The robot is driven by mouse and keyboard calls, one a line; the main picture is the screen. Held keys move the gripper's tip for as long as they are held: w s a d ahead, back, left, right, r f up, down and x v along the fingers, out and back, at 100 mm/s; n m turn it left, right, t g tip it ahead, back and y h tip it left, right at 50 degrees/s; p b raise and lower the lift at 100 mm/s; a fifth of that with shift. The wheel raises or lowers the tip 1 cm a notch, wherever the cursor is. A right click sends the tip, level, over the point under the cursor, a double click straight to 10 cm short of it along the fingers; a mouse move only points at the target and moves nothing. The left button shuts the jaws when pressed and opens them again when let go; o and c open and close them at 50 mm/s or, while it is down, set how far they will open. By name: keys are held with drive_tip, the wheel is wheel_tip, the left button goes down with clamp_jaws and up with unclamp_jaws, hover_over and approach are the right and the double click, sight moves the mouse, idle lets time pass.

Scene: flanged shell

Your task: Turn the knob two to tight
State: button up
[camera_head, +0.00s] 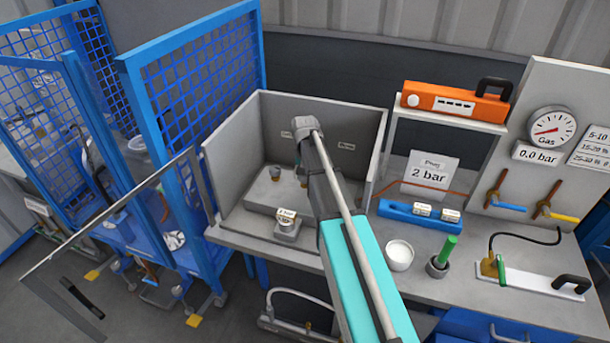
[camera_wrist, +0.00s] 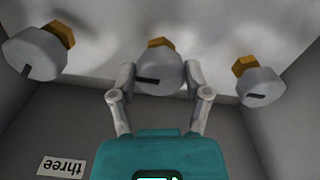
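Three grey knobs with dark slot marks and brass-coloured stems show in the wrist view: a left knob (camera_wrist: 35,54), a middle knob (camera_wrist: 160,73) and a right knob (camera_wrist: 261,86). A label reading "three" (camera_wrist: 62,167), upside down, lies below the left knob. No label for two is readable. My gripper (camera_wrist: 160,78) has its two fingers on either side of the middle knob, very close to its sides. I cannot tell whether they press on it. The middle knob's slot lies nearly level in this view. In the head view my arm hides the gripper and the middle knob.
The grey three-walled booth (camera_head: 240,165) surrounds the work area, with its side walls close. A blue mesh fence (camera_head: 195,95) stands to the left. On the right, the bench holds a white cup (camera_head: 400,256), a green-handled item (camera_head: 442,254) and a blue block (camera_head: 400,212).

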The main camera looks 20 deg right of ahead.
drive_tip(key=o, duration=0.3)
drive_tip(key=shift+o, duration=0.2)
drive_tip(key=shift+n, duration=0.4)
drive_tip(key=n, duration=0.4)
drive_tip(key=shift+d, duration=0.1)
drive_tip(key=n, duration=0.5)
drive_tip(key=shift+d, duration=0.1)
drive_tip(key=shift+r+p, duration=0.4)
wheel_tip(320, 180, up, 13)
drive_tip(key=p, duration=1.3)
drive_tip(key=s+a+f+m+b, duration=0.1)
drive_tip(key=s+a+f+b, duration=0.2)
drive_tip(key=s+f+b, duration=0.2)
drive_tip(key=s+a+f+m+b, duration=0.2)
drive_tip(key=s+f+b, duration=0.4)
drive_tip(key=s, duration=0.4)
drive_tip(key=s+a+f+m+b, duration=0.2)
drive_tip(key=s+a+f+b, duration=0.2)
drive_tip(key=s+f+b, duration=0.2)
drive_tip(key=shift+s, duration=0.85)
